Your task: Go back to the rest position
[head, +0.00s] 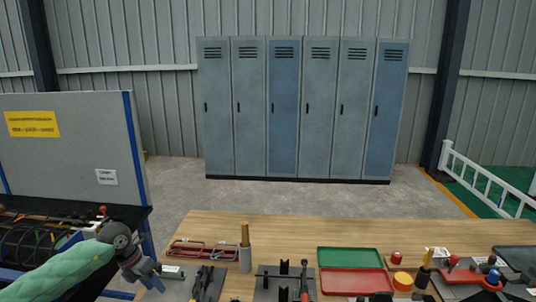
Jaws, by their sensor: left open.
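My left arm comes in from the lower left in a green sleeve, ending in a grey wrist. My left gripper (152,277) is open at the left front edge of the wooden table (240,222), and I see nothing between its fingers. It points down and to the right, beside a small white label. My right gripper is out of view.
On the table are red clamps (203,250), a grey holder (245,258), a black fixture (284,280), a green tray (349,257), a red tray (345,282) and several small tools at right. A dark bench (75,219) with cables stands at left. Lockers (300,110) stand behind.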

